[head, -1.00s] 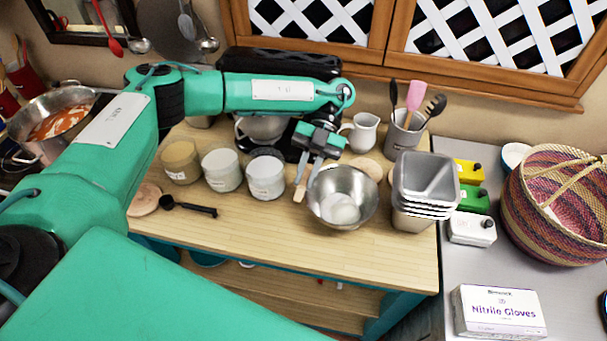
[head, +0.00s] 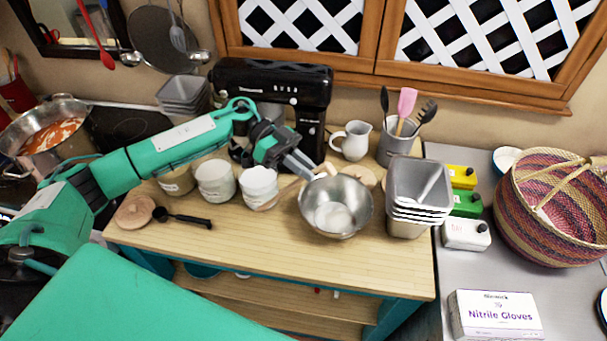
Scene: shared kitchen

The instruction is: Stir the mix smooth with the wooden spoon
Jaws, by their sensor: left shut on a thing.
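The steel mixing bowl (head: 364,200) stands on the wooden worktop, with a smooth-looking white mass (head: 332,216) in its bottom. My left gripper (head: 308,176) is at the bowl's upper left rim, its fingers shut on the wooden spoon (head: 284,194). The spoon is tilted, running from low left, in front of the right-hand canister, up to a short end above the bowl's rim. Its lower end is outside the bowl, to the left. Whether the spoon touches the rim or worktop I cannot tell. My right gripper is not in view.
Three canisters (head: 215,182) stand left of the bowl, with a black scoop (head: 183,218) in front. Stacked metal tins (head: 416,218) stand close on the right. A white jug (head: 352,140) and utensil crock (head: 397,145) are behind. The worktop's front is clear.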

